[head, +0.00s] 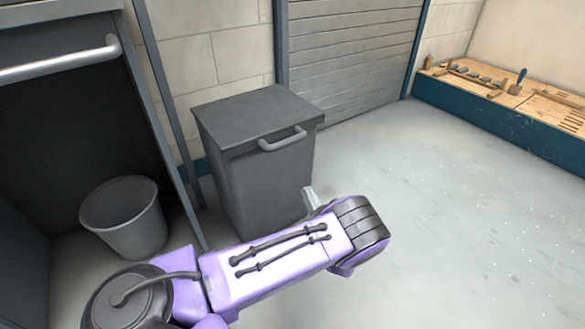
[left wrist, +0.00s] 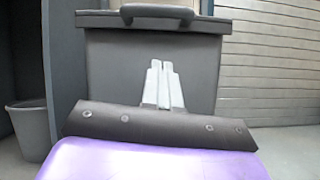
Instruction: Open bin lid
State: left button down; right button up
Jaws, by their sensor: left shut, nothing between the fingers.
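A dark grey bin (head: 262,185) stands against the wall, upright, with its flat lid (head: 255,112) closed. A grey bar handle (head: 282,139) sits at the lid's front edge. In the left wrist view the bin (left wrist: 115,75) fills the middle, with the handle (left wrist: 157,13) at the top. My left gripper (head: 309,195) is in front of the bin, below the handle and apart from it. In the left wrist view its two pale fingers (left wrist: 160,68) are together, empty and pointing up toward the handle. My right gripper is not in view.
A grey bucket (head: 126,216) stands left of the bin, near a dark cabinet with a white bar (head: 62,62). A roller shutter (head: 350,55) is behind. A low bench with tools (head: 500,88) is at the far right. The floor (head: 450,210) to the right is clear.

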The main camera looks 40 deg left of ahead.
pick_arm(q)
jog(key=w+a+r+n+g+b, duration=0.1)
jog(key=w+a+r+n+b, duration=0.1)
jog(key=a+r, duration=0.6)
jog(key=shift+a+r+n+g+y+b, duration=0.2)
jog(key=shift+n+g+y+b, duration=0.1)
jog(key=shift+b, duration=0.25)
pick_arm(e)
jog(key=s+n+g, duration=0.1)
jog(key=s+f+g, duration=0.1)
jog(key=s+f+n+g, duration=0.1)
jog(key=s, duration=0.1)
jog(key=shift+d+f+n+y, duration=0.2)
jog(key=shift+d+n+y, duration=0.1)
pick_arm(q)
jog(key=shift+r, duration=0.1)
